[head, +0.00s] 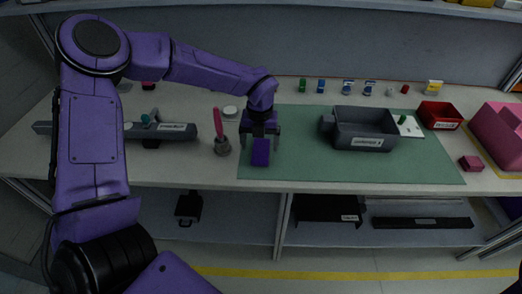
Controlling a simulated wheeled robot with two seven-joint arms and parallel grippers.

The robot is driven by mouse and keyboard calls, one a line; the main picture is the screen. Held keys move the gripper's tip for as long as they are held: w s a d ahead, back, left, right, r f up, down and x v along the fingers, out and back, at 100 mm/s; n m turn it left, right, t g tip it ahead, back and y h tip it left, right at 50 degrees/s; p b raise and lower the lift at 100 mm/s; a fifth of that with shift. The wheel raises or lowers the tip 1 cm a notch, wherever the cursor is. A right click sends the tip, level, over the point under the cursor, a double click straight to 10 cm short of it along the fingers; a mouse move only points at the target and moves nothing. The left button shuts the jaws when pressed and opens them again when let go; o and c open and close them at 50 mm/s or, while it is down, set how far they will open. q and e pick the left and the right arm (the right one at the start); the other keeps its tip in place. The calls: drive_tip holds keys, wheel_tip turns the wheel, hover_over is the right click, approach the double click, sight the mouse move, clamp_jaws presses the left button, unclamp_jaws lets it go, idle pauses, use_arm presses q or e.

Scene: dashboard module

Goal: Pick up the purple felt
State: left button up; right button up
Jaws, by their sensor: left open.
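The purple felt (260,154) appears as a small upright purple rectangle near the left front part of the green mat (307,172). My left gripper (260,144) points down right over it. Its two fingers stand apart, one to the left and one to the right of the felt's upper part. The jaws are open, and I cannot tell whether a finger touches the felt. The gripper body hides what lies behind the felt. My right gripper is not in view.
A dark grey bin (362,130) sits on the mat, with a red bin (439,115) and pink bin (500,136) further right. Small bottles line the back. The mat's front right is clear.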

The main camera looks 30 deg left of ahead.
sight(261, 154)
use_arm(q)
wheel_tip(261, 154, down, 4)
drive_tip(key=shift+w+f+p, duration=0.1)
drive_tip(key=shift+f+p, duration=0.1)
drive_tip(key=shift+p, duration=0.25)
drive_tip(key=c, duration=1.1)
drive_tip(key=shift+r, duration=0.15)
